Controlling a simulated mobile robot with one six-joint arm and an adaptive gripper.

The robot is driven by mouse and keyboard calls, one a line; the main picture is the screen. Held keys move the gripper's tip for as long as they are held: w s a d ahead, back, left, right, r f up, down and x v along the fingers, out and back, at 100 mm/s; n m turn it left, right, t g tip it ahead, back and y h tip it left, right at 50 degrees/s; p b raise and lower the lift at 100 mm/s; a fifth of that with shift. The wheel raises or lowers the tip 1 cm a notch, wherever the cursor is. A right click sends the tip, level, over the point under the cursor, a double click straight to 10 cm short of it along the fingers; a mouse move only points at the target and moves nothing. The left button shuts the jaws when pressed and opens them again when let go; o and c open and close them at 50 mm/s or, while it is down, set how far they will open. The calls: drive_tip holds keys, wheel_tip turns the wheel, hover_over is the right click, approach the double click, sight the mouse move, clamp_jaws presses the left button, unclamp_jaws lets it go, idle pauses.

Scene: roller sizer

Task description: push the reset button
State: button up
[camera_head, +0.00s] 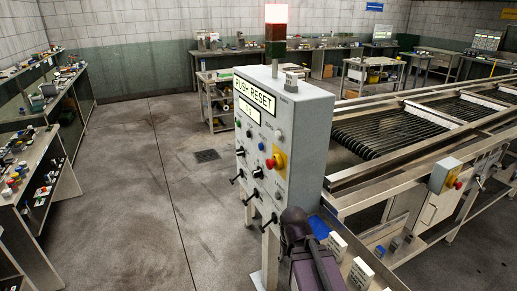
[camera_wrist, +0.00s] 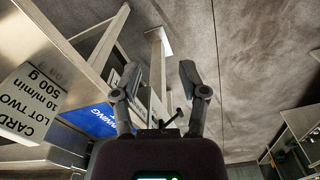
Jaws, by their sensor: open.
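The grey control cabinet (camera_head: 300,125) stands upright in the middle of the head view, its display (camera_head: 254,96) reading "PUSH RESET". The labels are too small to read, so I cannot tell which is the reset button. My gripper (camera_wrist: 158,72) is open and empty in the wrist view. In the head view, my dark arm covers the cabinet's lower right area.
A roller conveyor (camera_head: 390,130) runs along the right, with a small box with a red button (camera_head: 445,176) on its side. A white card (camera_wrist: 30,100) and a blue sign (camera_wrist: 95,120) are left of my gripper. Shelves (camera_head: 35,170) line the left; open floor (camera_head: 130,190) lies between.

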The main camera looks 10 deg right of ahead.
clamp_jaws()
idle(1.0)
